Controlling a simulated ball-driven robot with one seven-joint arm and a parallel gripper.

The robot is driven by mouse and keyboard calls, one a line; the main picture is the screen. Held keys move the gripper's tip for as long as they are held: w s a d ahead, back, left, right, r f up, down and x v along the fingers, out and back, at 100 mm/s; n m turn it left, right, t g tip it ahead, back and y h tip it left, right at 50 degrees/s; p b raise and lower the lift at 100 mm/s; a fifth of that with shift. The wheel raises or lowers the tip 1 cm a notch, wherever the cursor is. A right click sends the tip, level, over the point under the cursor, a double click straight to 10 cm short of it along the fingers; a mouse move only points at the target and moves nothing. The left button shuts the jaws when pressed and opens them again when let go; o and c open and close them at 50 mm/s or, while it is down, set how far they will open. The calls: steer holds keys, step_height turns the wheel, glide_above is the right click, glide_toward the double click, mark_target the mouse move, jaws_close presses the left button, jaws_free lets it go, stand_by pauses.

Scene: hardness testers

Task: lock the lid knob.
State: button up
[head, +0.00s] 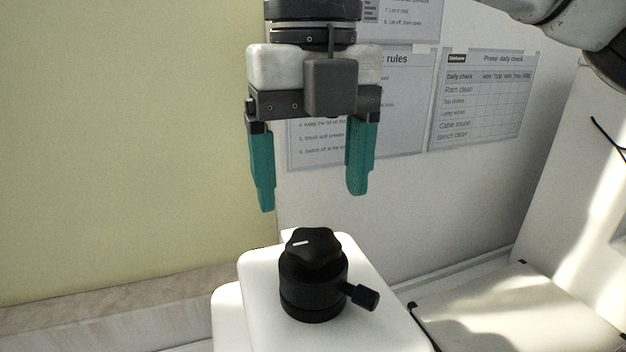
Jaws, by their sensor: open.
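The lid knob (314,248) is a black, lobed knob with a short white mark on its top, the mark lying roughly sideways towards the left. It sits on a black cylindrical body (313,290) with a small side handle (361,296) sticking out to the right. This stands on a white rounded housing (263,285). My gripper (312,200) points down above the knob, with its two teal fingers apart, one on each side of it in the picture. Nothing is between the fingers, and they are clear of the knob.
Printed sheets hang on the wall behind, among them a daily check sheet (482,98) and a rules sheet (405,110). A pale flat surface (520,310) lies at the lower right, with a dark cable by it. A yellowish panel (120,140) fills the left.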

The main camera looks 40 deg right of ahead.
mark_target(313, 240)
step_height(313, 240, up, 5)
steer(key=p, duration=0.2)
steer(key=shift+r+p, duration=0.1)
steer(key=shift+p, duration=0.3)
